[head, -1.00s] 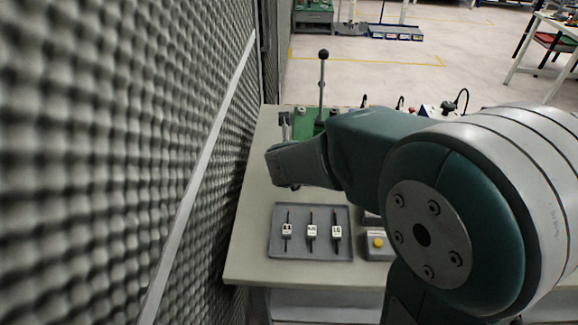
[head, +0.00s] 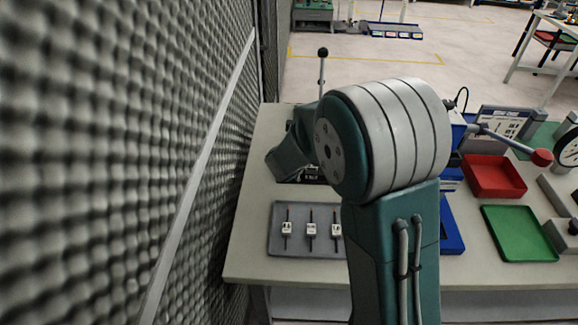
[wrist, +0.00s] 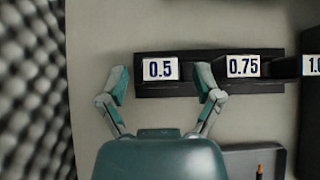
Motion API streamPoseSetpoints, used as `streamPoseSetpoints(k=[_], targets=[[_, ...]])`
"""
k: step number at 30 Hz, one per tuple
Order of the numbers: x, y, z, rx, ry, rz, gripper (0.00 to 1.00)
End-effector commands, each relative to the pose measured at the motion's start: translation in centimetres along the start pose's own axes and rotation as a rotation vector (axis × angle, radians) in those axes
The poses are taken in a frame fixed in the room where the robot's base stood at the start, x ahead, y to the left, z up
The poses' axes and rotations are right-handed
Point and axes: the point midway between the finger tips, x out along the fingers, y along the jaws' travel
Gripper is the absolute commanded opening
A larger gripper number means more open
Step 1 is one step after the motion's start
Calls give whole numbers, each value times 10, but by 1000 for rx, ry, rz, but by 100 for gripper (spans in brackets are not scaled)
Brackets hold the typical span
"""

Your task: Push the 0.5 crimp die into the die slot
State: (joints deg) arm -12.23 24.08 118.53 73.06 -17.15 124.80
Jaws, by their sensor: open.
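In the wrist view, a white label reading 0.5 (wrist: 160,69) sits on a long black holder (wrist: 200,91). I cannot tell whether it marks the die itself or its place in the holder. My gripper (wrist: 162,83) is open, with one finger on each side of the 0.5 label and nothing visible held between them. I cannot tell whether the fingers touch anything. In the head view, my gripper (head: 287,163) is over the left back of the bench, and my arm hides much of the holder. I cannot make out the die slot.
A label reading 0.75 (wrist: 243,66) is close to the right finger. A grey tray (head: 275,249) with three small tagged pieces lies in front. A foam wall (head: 130,150) borders the left. A black-knobbed lever (head: 322,70) rises behind. Red (head: 495,177) and green (head: 520,233) trays are right.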

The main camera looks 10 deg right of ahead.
Motion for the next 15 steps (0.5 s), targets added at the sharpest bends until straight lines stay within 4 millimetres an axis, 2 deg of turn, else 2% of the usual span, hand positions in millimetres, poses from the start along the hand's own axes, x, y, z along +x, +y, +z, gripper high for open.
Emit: streamPoseSetpoints(k=[3, 11, 12, 14, 15], targets=[[12, 0, 0, 0, 1, 0, 83], [14, 0, 0, -1, -1, 1, 83], [14, 0, 0, -1, -1, 1, 74], [14, 0, 0, -1, 0, 1, 47], [14, 0, 0, -1, 0, 1, 29]])
